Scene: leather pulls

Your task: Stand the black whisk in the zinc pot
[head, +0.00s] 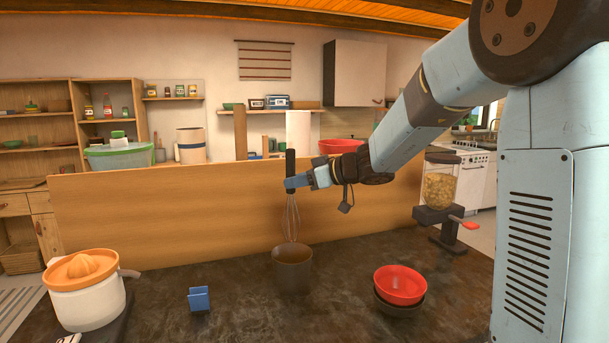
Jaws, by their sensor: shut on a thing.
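The black whisk (291,163) is upright in the head view, its black handle at the top and its wire loops hanging down. My gripper (290,183) is shut on the handle and holds the whisk from the right. The zinc pot (292,272), a dark grey-brown open cylinder, stands on the dark counter below the whisk. The lower end of the wires shows at about the height of the pot's rim. From this single view I cannot tell whether the wire tip is inside the pot, above it or behind it.
An orange-topped juicer (86,300) stands at the left of the dark counter (235,290). A small blue holder (199,299) is left of the pot. Stacked bowls, red on top (400,285), are to its right. A dispenser (440,190) stands back right. A wooden panel (170,215) rises behind.

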